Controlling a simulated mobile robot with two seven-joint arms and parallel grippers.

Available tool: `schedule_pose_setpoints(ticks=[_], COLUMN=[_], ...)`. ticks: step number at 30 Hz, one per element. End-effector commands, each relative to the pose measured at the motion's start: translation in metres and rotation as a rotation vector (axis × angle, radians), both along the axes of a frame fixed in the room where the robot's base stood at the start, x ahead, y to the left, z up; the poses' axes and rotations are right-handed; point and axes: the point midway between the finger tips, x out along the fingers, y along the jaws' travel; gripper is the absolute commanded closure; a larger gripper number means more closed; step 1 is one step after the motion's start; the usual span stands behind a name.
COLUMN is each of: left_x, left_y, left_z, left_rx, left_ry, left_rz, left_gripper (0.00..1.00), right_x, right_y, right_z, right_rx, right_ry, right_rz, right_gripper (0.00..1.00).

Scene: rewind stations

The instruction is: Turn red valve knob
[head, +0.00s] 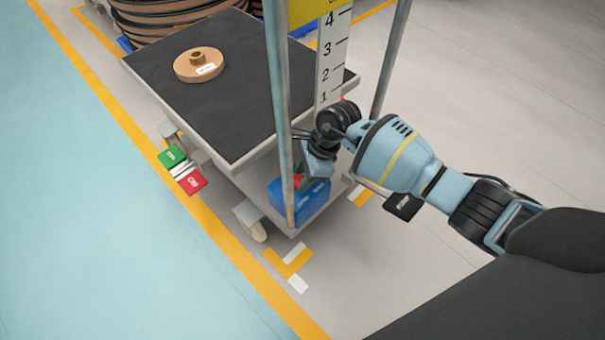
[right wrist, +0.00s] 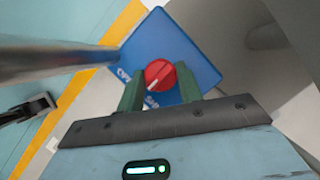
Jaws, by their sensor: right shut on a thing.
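The red valve knob (right wrist: 159,74) sits on a blue box (right wrist: 190,53) with white lettering, seen in the right wrist view. A white pointer line shows on the knob. My right gripper (right wrist: 160,83) has its two green fingers on either side of the knob and is shut on it. In the head view, the blue box (head: 318,205) is on the cart's lower level, and my right gripper (head: 305,182) reaches down to it behind a grey post. The knob is mostly hidden there.
A grey post (head: 279,110) stands close beside my right gripper. The cart's dark top (head: 150,62) holds a round tan flanged part (head: 185,68). A numbered scale (head: 326,70) stands behind my wrist. Green (head: 171,156) and red (head: 191,181) pedals are at the cart's left side.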

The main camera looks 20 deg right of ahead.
Motion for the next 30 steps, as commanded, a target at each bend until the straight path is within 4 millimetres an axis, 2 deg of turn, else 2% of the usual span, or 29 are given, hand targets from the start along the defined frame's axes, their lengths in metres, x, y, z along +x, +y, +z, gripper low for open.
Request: schedule_pose_setpoints(ticks=[18, 30], left_x=[0.006, 0.010], left_y=[0.000, 0.000], left_z=[0.049, 0.064], left_rx=[0.000, -0.001], left_ry=[-0.038, -0.055], left_rz=[0.000, 0.001], left_gripper=[0.64, 0.64], right_x=[-0.003, -0.003], right_y=[0.000, 0.001], right_z=[0.003, 0.001], right_rx=[-0.002, -0.002], right_ry=[-0.003, 0.000], right_rz=[-0.429, -0.575], right_gripper=[0.87, 0.87])
